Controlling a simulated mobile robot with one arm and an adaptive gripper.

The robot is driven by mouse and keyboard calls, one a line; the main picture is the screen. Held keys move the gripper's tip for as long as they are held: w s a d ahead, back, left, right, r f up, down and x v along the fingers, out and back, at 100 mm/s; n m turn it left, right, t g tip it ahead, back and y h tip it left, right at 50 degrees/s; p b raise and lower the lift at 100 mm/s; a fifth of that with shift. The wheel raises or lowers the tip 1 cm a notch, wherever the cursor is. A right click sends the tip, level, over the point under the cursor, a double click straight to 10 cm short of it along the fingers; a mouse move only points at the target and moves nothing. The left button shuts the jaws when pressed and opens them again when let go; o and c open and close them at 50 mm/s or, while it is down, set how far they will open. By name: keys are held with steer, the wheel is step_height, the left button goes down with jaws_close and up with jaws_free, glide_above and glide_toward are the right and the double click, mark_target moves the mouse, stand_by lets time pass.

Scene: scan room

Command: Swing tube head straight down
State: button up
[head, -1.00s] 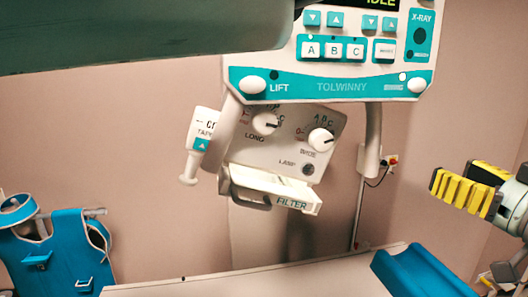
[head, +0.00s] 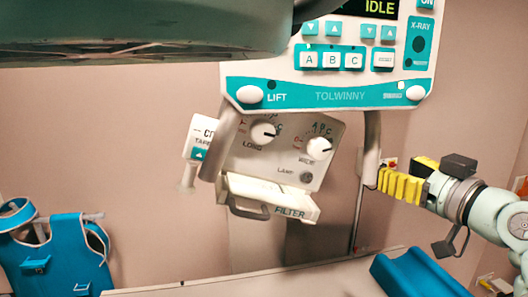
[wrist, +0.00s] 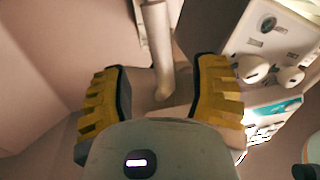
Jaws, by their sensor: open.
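The tube head (head: 268,165) hangs below the teal and white control panel (head: 300,92). Its front carries the LONG and WIDE knobs, and a FILTER tray (head: 290,211) juts out beneath. Its front face looks tilted. A pale handle (head: 371,140) hangs down on its right side. My gripper (head: 384,181) is at the right, with its yellow fingers by the handle's lower end. In the wrist view the gripper (wrist: 160,92) is open, and the handle (wrist: 157,50) shows between the fingers. I cannot tell whether they touch it.
A table (head: 230,282) runs along the bottom, with a blue padded rest (head: 415,275) at its right. A blue apron (head: 65,255) hangs at the left wall. A wall socket with a cable is behind the handle. A large dark green shape covers the upper left.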

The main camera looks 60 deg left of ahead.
mark_target(376, 159)
steer(key=p+x, duration=0.4)
steer(key=x, duration=0.3)
steer(key=shift+s+r+p, duration=0.15)
steer(key=shift+r+p, duration=0.05)
steer(key=shift+p, duration=0.15)
steer(key=shift+a+f, duration=0.2)
steer(key=shift+a, duration=0.2)
steer(key=shift+o, duration=0.2)
steer(key=shift+d, duration=0.1)
jaws_close()
